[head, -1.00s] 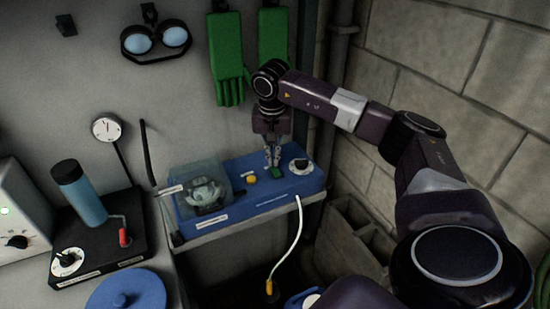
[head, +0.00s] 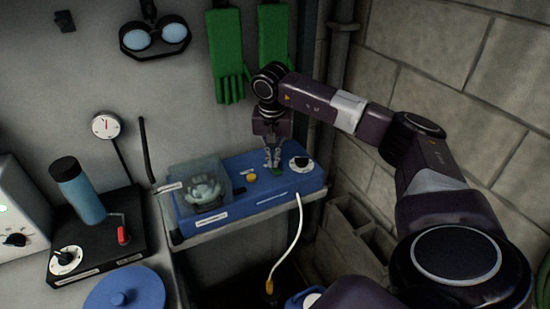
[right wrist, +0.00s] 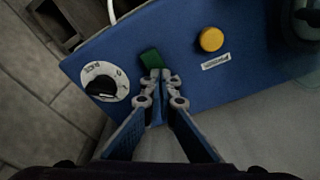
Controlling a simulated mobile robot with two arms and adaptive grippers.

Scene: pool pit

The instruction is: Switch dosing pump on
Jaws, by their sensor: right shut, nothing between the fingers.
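The dosing pump (head: 255,193) is a blue box on a shelf by the grey wall. Its top carries a green switch (head: 277,171), a yellow button (head: 252,178), a black knob on a white dial (head: 301,163) and a clear cover (head: 200,187) over a round pump head. My right gripper (head: 273,165) points down at the green switch, shut and empty. In the right wrist view, its fingertips (right wrist: 158,76) are at the near edge of the green switch (right wrist: 151,58) and partly overlap it; I cannot tell whether they press it. My left gripper is out of view.
A black stand with a blue cylinder (head: 85,195) and red-handled lever (head: 123,235) is left of the pump. A blue lid (head: 125,290) lies in front. A white hose (head: 294,235) hangs from the pump's front. A block wall (head: 450,100) bounds the right.

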